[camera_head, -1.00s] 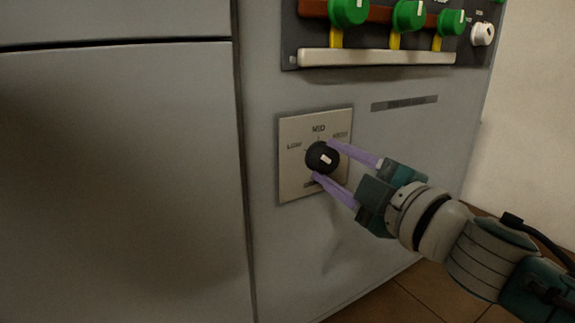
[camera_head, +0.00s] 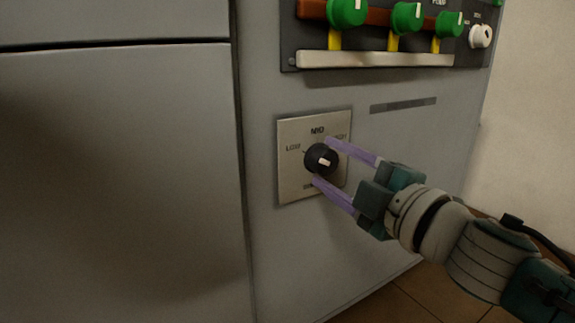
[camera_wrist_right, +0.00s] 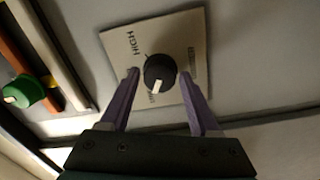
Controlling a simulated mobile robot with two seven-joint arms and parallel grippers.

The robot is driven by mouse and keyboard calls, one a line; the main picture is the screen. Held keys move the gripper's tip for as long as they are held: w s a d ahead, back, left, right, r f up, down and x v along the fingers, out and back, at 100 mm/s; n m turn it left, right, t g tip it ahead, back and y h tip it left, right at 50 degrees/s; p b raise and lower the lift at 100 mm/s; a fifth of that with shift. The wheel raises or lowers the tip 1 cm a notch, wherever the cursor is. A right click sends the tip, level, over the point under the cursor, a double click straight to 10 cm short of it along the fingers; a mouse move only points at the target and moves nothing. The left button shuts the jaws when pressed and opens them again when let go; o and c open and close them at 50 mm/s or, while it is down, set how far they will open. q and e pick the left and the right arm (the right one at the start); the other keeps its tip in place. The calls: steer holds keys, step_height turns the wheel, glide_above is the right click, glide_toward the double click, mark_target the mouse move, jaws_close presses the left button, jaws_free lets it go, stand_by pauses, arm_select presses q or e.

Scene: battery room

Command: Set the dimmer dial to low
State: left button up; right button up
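The dimmer dial (camera_head: 317,157) is a black round knob with a white mark, on a beige plate (camera_head: 290,185) labelled LOW, MID and HIGH. In the right wrist view, the dial's (camera_wrist_right: 161,68) white mark points down, towards a small label that I cannot read clearly. My right gripper (camera_head: 321,160) has its two purple fingers on either side of the knob. In the right wrist view, the gripper (camera_wrist_right: 158,74) is open, with a gap between each fingertip and the knob. My left gripper is not in view.
Above the plate is a dark panel with green knobs (camera_head: 348,12), a white knob (camera_head: 480,36) and a pale bar (camera_head: 375,59). A grey cabinet door (camera_head: 120,180) fills the left.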

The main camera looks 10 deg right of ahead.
steer(key=shift+o, duration=1.2)
steer(key=shift+s+d+p, duration=0.1)
steer(key=shift+s+p, duration=0.2)
steer(key=shift+s, duration=0.1)
steer(key=p+v, duration=0.3)
steer(key=v, duration=0.6)
